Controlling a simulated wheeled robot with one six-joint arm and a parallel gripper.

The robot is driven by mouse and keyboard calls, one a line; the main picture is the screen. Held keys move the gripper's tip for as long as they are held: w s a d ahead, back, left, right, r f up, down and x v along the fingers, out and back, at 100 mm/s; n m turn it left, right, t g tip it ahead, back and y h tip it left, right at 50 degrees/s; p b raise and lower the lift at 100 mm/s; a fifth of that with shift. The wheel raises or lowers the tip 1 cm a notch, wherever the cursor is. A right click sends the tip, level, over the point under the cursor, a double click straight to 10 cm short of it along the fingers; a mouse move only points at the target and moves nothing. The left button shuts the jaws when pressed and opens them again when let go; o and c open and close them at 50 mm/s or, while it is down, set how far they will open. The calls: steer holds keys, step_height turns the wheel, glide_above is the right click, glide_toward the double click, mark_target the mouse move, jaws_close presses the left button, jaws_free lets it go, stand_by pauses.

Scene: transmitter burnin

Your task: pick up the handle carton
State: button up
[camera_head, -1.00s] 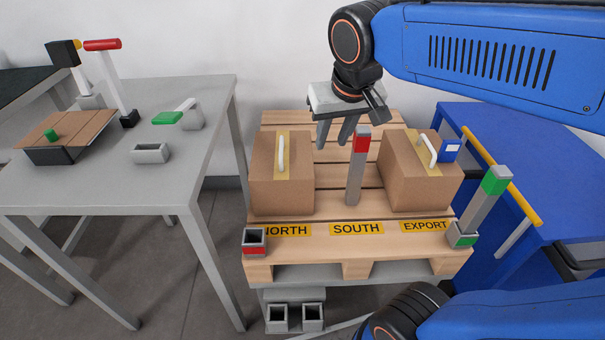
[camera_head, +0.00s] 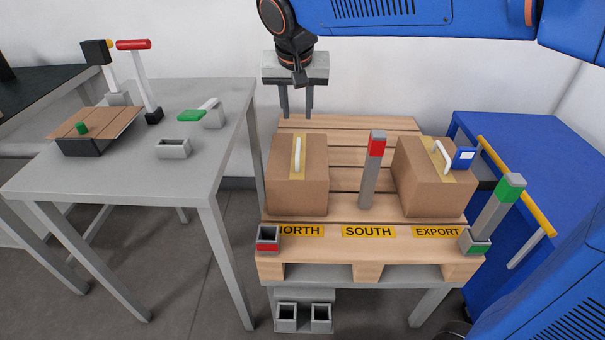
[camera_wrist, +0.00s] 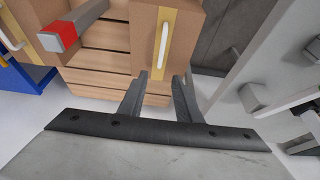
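Two brown cartons with yellow tape and white top handles stand on a wooden pallet (camera_head: 345,246). The left carton (camera_head: 290,190) is behind the NORTH label, and its white handle (camera_head: 298,154) stands up from the tape. My gripper (camera_head: 297,114) is open and empty, pointing down above the far side of the left carton. In the wrist view, its fingers (camera_wrist: 160,78) are apart, and the left carton's handle (camera_wrist: 164,45) lies just beyond them, untouched.
A grey post with a red top (camera_head: 368,175) stands between the cartons. A green-topped post (camera_head: 497,210) leans at the right front corner. A grey table (camera_head: 225,125) is at left; a blue table with a yellow rail (camera_head: 515,185) is at right.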

mark_target(298, 141)
steer(key=x, duration=1.5)
steer(key=shift+s+a, duration=0.1)
jaws_close()
steer(key=shift+r, duration=0.1)
stand_by(1.0)
